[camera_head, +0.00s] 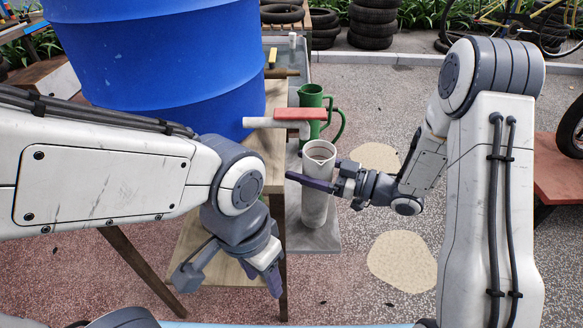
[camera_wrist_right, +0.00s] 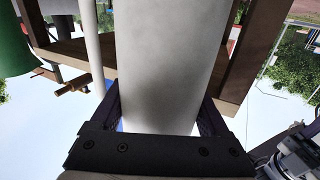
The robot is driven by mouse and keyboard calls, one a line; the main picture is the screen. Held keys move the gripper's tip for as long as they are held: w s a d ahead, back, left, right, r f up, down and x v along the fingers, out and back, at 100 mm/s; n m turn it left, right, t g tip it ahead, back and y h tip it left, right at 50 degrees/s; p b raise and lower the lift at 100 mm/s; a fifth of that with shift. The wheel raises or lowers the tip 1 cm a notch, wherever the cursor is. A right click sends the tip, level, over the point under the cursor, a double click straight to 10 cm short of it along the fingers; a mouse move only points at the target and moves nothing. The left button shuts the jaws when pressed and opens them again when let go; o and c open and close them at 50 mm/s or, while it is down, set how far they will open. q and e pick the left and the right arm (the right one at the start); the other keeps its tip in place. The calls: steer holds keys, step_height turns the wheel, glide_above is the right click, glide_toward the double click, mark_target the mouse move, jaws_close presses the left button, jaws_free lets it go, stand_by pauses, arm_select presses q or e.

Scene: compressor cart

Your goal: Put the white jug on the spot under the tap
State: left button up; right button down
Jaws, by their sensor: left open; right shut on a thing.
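The tall white jug (camera_head: 315,208) stands upright in the middle of the head view, above a grey slab (camera_head: 328,238). I cannot tell whether its base touches the slab. My right gripper (camera_head: 322,174) is shut on the jug's upper body, a purple finger on either side; the jug fills the middle of the right wrist view (camera_wrist_right: 160,60). The tap, with a red handle (camera_head: 300,114) and pale pipe (camera_head: 262,122), is just behind and left of the jug's rim. Its outlet appears close to the rim. My left gripper (camera_head: 262,279) is open and empty, low in front of the barrel stand.
A big blue barrel (camera_head: 160,60) stands on a wooden stand (camera_head: 276,150) at the left. Pale patches (camera_head: 402,262) mark the open ground to the right. Stacked tyres (camera_head: 373,22) stand at the back.

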mark_target(331, 179)
steer(key=a, duration=0.1)
steer(key=w+a+f, duration=0.1)
steer(key=a, duration=0.1)
steer(key=shift+w+a+f+b, duration=0.15)
steer(key=shift+a+f+b, duration=0.05)
steer(key=shift+f+b, duration=0.1)
jaws_free()
steer(key=shift+f, duration=0.1)
steer(key=v, duration=1.2)
steer(key=shift+p, duration=0.35)
